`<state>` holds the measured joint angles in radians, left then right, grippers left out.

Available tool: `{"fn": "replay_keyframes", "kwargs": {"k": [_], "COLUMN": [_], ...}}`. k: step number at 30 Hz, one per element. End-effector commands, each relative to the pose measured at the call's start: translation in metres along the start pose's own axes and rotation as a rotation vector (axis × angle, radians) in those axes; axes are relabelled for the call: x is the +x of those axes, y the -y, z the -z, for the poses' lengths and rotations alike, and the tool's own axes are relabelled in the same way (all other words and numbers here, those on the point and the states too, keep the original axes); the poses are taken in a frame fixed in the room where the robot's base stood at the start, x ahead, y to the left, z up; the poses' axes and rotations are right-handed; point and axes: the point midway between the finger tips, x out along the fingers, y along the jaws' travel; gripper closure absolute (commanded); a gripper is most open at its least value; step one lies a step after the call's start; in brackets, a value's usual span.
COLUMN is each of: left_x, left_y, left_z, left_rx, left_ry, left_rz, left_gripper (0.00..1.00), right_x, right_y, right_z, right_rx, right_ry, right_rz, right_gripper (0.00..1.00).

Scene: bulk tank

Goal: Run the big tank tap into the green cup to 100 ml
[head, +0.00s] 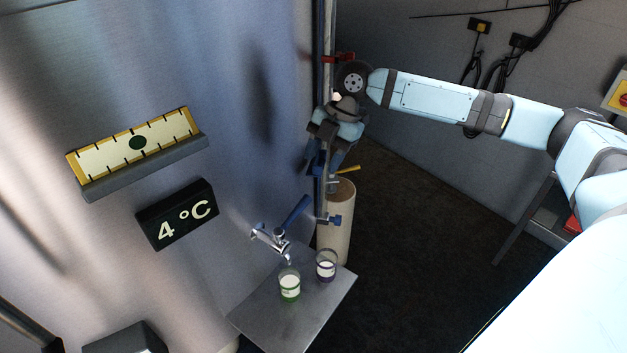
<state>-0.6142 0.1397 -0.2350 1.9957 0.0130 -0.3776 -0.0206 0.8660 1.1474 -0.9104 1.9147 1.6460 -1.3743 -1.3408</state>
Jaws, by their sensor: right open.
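The big tank (225,150) fills the left and middle. Its metal tap (268,236) has a blue lever (296,211) slanting up to the right. The green cup (289,288) stands upright on a metal shelf under the spout. A pale band shows in it; I cannot tell whether this is milk or a label, nor whether the tap is running. My right gripper (327,174) is open, pointing down, above and to the right of the lever and apart from it. My left gripper is out of view.
A purple-ringed cup (326,265) stands right of the green cup on the metal shelf (265,327). A vertical pipe with small blue and yellow handles (348,169) and a pale post (336,235) stand close behind. A 4 °C display (178,214) and a yellow gauge (137,143) are on the tank.

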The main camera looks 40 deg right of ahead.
Motion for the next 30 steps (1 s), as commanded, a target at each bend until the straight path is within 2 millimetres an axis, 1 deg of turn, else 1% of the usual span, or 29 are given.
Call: {"fn": "replay_keyframes", "kwargs": {"k": [3, 8, 30], "left_x": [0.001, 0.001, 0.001], "left_y": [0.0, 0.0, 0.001], "left_z": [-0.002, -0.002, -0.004], "left_rx": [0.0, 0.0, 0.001], "left_ry": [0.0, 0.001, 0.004], "left_rz": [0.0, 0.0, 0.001], "left_gripper": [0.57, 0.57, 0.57], "right_x": [-0.017, -0.028, -0.029], "right_y": [0.0, 0.0, 0.0], "right_z": [-0.001, 0.0, 0.0], "right_rx": [0.0, 0.0, 0.0], "right_ry": [0.002, 0.0, 0.0], "right_rz": [-0.002, 0.001, 0.001], "right_gripper": [0.52, 0.52, 0.52]}}
